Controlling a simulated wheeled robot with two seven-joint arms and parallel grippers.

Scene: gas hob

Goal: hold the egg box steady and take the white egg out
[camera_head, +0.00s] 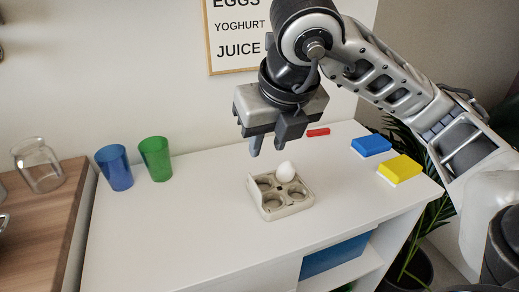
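The egg box (291,211) is a small pale grey-beige tray with round cups and a raised wall along its left side. It stands on the white cabinet top. The white egg (286,171) sits upright in the far right cup; the other cups look empty. My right gripper (268,147) hangs above and behind the box, slightly left of the egg. Its two fingers point down with a gap between them, and it is empty and touches neither egg nor box. My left gripper is not in view, and nothing holds the box.
A blue cup (115,168) and a green cup (156,159) stand at the left. A red block (318,132), a blue block (371,145) and a yellow block (400,169) lie to the right. A glass jar (39,166) stands on the wooden counter (38,220). The top around the box is clear.

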